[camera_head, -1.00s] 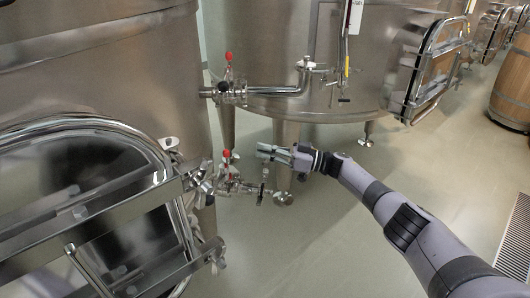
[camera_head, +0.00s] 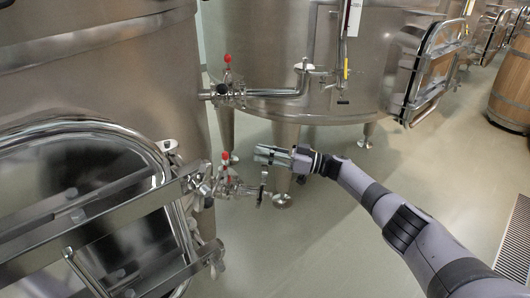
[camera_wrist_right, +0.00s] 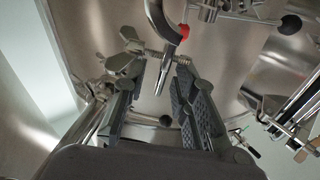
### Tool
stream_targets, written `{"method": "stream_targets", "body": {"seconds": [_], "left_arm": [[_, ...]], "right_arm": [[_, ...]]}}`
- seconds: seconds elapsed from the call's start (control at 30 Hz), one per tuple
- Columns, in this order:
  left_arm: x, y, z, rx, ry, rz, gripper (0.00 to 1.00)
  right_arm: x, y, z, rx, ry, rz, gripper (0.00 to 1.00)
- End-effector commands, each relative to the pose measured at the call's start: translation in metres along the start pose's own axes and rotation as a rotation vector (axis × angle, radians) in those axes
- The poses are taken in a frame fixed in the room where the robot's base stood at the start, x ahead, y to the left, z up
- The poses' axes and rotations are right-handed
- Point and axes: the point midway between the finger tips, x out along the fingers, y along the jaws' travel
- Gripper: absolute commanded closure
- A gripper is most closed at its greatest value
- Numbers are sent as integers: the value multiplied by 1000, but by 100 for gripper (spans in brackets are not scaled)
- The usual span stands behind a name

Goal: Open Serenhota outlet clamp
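The lower outlet (camera_head: 238,189) is a steel pipe fitting with red-tipped valve handles on the near vat. A dark upright clamp-like piece (camera_head: 263,184) stands near its free end. In the right wrist view a steel wing nut and its threaded bolt (camera_wrist_right: 150,52) lie at the fingertips, with a curved steel part beside them. Whether the fingers touch them I cannot tell. My right gripper (camera_head: 257,155) is at the upper right of the outlet's end. Its two dark padded fingers (camera_wrist_right: 160,75) are apart, with no object clearly gripped. My left gripper is not in view.
The near vat (camera_head: 110,75) has a large framed door (camera_head: 90,190) at left. An upper outlet pipe (camera_head: 270,92) runs above my right gripper. A second vat (camera_head: 400,50) stands behind, with support legs (camera_head: 285,140). Floor at right is clear up to a grate (camera_head: 514,245).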

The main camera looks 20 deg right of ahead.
Motion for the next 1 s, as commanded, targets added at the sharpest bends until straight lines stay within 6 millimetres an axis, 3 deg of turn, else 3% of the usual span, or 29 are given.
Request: {"method": "stream_targets", "body": {"seconds": [0.27,0.7,1.0], "left_arm": [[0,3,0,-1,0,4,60],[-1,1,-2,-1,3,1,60],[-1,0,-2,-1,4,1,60]], "right_arm": [[-8,1,0,-1,-1,2,74],[-93,1,0,0,-1,3,74],[-120,0,0,0,0,1,74]]}}
